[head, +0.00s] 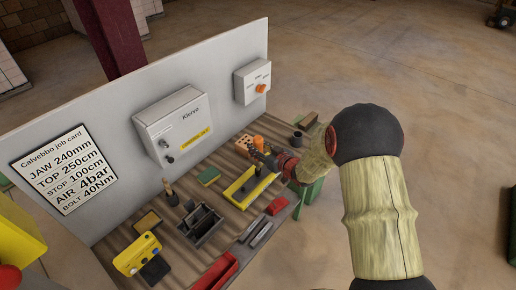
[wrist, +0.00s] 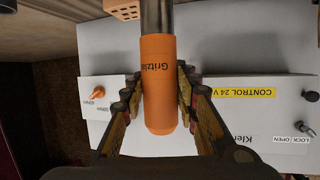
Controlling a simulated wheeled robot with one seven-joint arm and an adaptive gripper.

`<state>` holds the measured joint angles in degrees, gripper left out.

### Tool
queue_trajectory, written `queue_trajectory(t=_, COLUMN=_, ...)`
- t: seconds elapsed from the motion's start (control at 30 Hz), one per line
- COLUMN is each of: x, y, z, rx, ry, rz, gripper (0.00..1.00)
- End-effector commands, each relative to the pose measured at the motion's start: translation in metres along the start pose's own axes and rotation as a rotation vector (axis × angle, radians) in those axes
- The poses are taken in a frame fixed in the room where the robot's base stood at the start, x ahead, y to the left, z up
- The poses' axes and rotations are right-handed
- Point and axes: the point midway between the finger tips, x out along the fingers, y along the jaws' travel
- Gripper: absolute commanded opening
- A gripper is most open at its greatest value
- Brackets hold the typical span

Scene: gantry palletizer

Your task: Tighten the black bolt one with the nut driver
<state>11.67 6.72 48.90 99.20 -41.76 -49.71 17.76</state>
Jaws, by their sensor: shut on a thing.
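My gripper (head: 268,157) is shut on the nut driver's orange handle (wrist: 158,85), which is labelled "Gritzle". The handle also shows in the head view (head: 258,143). Its steel shaft (wrist: 157,16) runs out of the top of the wrist view, so its tip is hidden there. In the head view my gripper is above and behind a yellow fixture (head: 233,194) with dark parts on it. I cannot pick out black bolt one clearly, nor tell whether the driver touches anything.
A grey Klervo box (head: 169,115) and a switch box with an orange knob (head: 260,88) are on the upright panel. An orange block with holes (wrist: 122,9) is close to the driver. A red tray (head: 218,272), a dark bin (head: 204,232) and a yellow box (head: 130,256) crowd the bench.

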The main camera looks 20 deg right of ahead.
Motion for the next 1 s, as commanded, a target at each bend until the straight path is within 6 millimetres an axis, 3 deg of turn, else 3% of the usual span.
queue_trajectory(t=1.0, x=0.004, y=0.0004, z=0.0088, rx=-0.001, ry=0.003, rz=0.0, gripper=0.0)
